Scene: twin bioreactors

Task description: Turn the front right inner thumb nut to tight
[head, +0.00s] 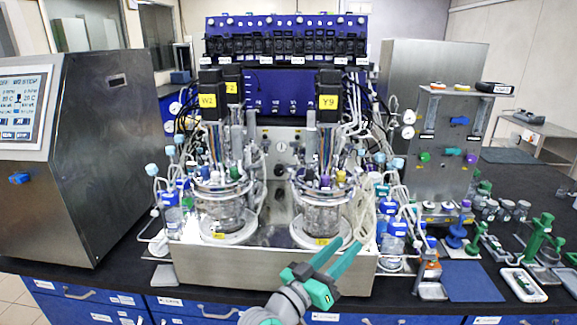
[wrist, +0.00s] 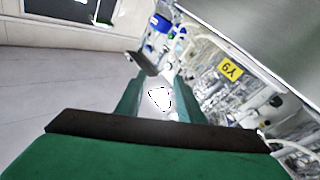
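The right glass vessel (head: 318,215) stands on a white round base in the metal tray, under a black motor with a yellow Y9 label (head: 328,102). Its head plate carries several small coloured caps (head: 325,181). The thumb nuts are too small and crowded to tell apart, and I cannot tell how tight any is. My gripper (head: 349,243) is open, with green fingers in front of the right vessel's lower right side. In the wrist view my gripper (wrist: 160,85) is open, with nothing seen held between its fingers. A Y9 label (wrist: 230,70) shows upside down there.
The left vessel (head: 221,212), marked W2 above, stands beside it. Pale tubes (head: 360,215) hang close to the right of my fingers. Blue-capped bottles (head: 396,230) crowd both sides. The metal tray's front wall (head: 235,268) lies below. A steel control cabinet (head: 100,150) stands left.

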